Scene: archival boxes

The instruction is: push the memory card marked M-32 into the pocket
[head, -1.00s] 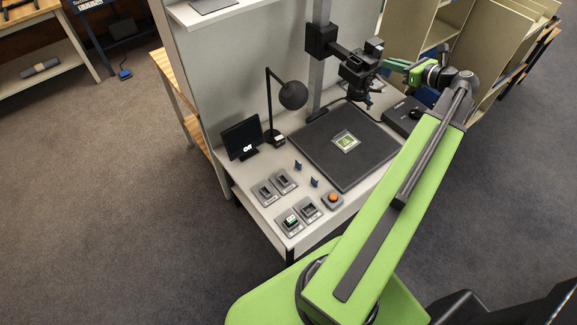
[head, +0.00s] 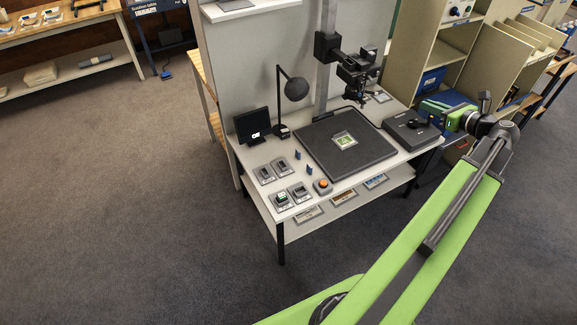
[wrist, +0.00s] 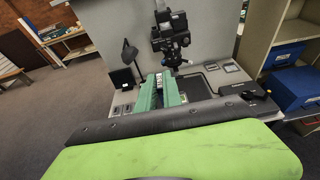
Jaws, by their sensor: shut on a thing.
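My gripper (wrist: 160,92) shows two green fingers in the wrist view, shut on a small pale and dark thing between their tips. The fingers mostly hide it, and I cannot read any mark. In the head view my gripper (head: 432,108) is off the desk's right end, beyond the black case. Several grey holders (head: 266,174) stand at the desk's front left; I cannot tell which is the pocket. The front one has a small green and white piece (head: 281,198) on it. No M-32 marking is legible.
The desk (head: 240,157) carries a monitor (head: 252,126), a lamp (head: 295,88), an orange button (head: 323,184), two small blue upright pieces (head: 297,154), a dark mat (head: 375,158) and a black case (head: 410,132). A camera stand (head: 326,75) rises behind. Shelves (head: 440,70) stand right. Floor in front is clear.

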